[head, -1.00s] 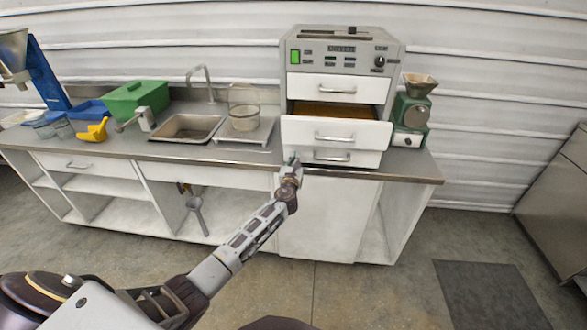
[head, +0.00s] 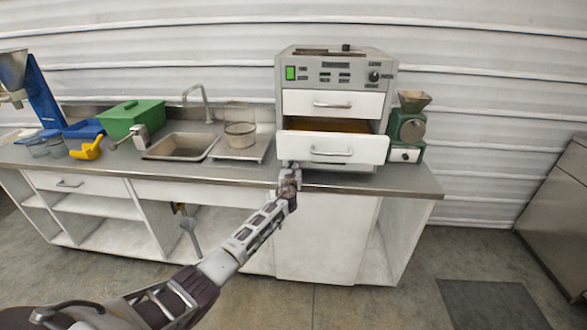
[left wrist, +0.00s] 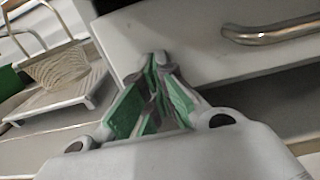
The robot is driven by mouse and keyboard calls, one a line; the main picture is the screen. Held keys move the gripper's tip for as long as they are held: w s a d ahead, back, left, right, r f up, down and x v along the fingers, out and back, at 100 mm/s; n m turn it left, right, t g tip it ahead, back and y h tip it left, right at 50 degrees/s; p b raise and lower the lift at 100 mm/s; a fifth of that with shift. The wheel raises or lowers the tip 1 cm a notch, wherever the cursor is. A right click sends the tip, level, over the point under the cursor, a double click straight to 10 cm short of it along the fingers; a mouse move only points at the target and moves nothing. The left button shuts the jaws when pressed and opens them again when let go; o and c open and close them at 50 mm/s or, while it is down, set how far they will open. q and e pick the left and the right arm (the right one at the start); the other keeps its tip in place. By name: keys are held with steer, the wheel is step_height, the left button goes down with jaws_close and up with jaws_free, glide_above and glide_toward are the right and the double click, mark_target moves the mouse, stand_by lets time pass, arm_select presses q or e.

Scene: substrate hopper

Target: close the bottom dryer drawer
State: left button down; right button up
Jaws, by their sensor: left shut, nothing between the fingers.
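The dryer (head: 333,75) stands on the counter. My left gripper (head: 290,168) is at the dryer's lower left corner, below the middle drawer's left end. In the left wrist view my left gripper (left wrist: 155,62) is shut and empty, its tips close to a white drawer front (left wrist: 205,45) with a metal handle (left wrist: 275,32). I cannot tell whether they touch it. My right gripper is out of view.
The top drawer (head: 305,104) is shut. A green grinder (head: 408,127) stands close to the dryer's right. The floor before the counter is clear.

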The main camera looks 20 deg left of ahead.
arm_select(q)
steer(key=shift+s, duration=0.2)
stand_by(0.4)
steer(key=v, duration=1.1)
steer(key=shift+s, duration=0.25)
stand_by(0.4)
steer(key=shift+d+r, duration=0.1)
steer(key=shift+d, duration=0.05)
